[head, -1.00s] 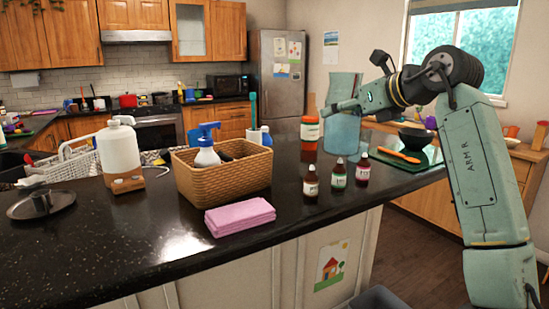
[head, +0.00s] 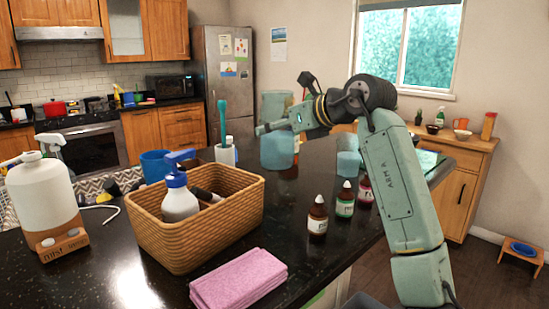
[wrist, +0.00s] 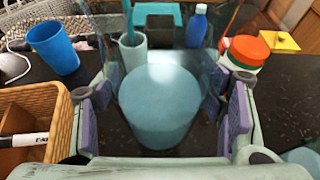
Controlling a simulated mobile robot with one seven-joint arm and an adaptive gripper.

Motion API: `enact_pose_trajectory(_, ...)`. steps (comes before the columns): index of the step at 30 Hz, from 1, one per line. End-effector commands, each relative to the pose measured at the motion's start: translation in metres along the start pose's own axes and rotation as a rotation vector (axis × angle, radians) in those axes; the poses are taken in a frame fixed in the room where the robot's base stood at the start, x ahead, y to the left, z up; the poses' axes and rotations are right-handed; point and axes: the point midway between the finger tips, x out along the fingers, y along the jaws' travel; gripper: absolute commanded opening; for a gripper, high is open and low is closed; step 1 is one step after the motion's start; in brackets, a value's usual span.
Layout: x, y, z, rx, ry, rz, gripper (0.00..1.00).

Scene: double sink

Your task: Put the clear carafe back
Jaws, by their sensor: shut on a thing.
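The clear carafe (head: 277,150) holds blue liquid in its lower part, with clear glass above. It looks upright over the dark counter in the head view; I cannot tell whether its base touches the counter. My gripper (head: 266,128) is shut on the carafe from the side. In the wrist view, the carafe (wrist: 160,105) stands between the purple-padded fingers of my gripper (wrist: 160,112), one on each side.
Another pale blue vessel (head: 348,158) is right of the carafe. Behind it are a white cup (wrist: 133,52) and an orange-lidded jar (wrist: 248,52).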

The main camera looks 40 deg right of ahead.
Motion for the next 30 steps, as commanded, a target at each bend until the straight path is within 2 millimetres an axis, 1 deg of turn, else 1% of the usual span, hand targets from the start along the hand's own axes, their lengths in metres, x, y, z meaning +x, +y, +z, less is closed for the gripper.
enact_pose_trajectory(5,0.005,0.001,-0.013,-0.001,-0.005,0.001,0.11)
enact_pose_trajectory(12,0.017,0.001,-0.042,0.0,-0.005,0.002,0.11)
enact_pose_trajectory(15,0.02,0.001,-0.05,-0.001,-0.005,0.0,0.11)
enact_pose_trajectory(27,0.023,0.001,-0.056,-0.002,-0.005,0.0,0.11)
enact_pose_trajectory(28,0.024,0.001,-0.056,-0.001,-0.001,0.0,0.66)
enact_pose_trajectory(30,0.023,0.001,-0.056,-0.001,-0.001,0.0,0.7)
